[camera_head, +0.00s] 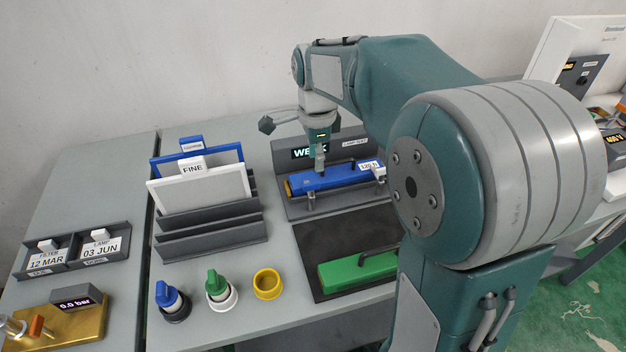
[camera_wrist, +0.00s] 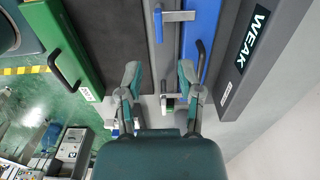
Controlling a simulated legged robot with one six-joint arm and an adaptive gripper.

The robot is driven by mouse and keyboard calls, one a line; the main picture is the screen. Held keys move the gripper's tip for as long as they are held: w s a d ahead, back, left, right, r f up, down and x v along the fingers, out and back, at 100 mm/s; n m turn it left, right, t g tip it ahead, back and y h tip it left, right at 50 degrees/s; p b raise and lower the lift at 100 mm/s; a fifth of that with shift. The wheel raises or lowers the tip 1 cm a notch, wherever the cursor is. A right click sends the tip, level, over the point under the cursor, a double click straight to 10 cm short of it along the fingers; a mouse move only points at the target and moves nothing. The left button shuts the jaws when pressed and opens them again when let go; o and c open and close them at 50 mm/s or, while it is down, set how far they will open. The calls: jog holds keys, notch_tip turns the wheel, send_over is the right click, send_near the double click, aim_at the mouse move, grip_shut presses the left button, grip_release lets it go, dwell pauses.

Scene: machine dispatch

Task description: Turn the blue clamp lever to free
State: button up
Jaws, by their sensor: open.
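A blue bar-shaped unit (camera_head: 335,181) lies in a grey fixture (camera_head: 303,210) below a display that reads WEAK; the unit also shows in the wrist view (camera_wrist: 203,25) with a black handle. In the wrist view a slim blue lever-like piece (camera_wrist: 158,24) with a grey cross arm (camera_wrist: 178,16) lies alongside the unit; I take it for the clamp lever, but its setting is not clear. My gripper (camera_wrist: 160,70) is open and empty, with its fingers spread over the fixture. In the head view my gripper (camera_head: 319,165) points down above the blue unit. Contact cannot be judged.
A green unit (camera_head: 357,269) with a black handle lies on a dark mat in front of the fixture. A rack (camera_head: 215,232) with blue and white cards stands left. Blue and green knobs and a yellow ring (camera_head: 267,285) sit at the front. Clear tabletop lies between.

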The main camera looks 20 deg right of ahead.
aim_at(311, 183)
jog(key=f, duration=0.2)
jog(key=a+f, duration=0.1)
jog(key=f, duration=0.3)
jog(key=shift+a, duration=0.35)
jog(key=shift+f, duration=0.35)
jog(key=shift+d+f, duration=0.1)
jog(key=shift+f, duration=0.1)
jog(key=shift+d, duration=0.4)
jog(key=c, duration=0.4)
jog(key=shift+a, duration=0.2)
grip_shut()
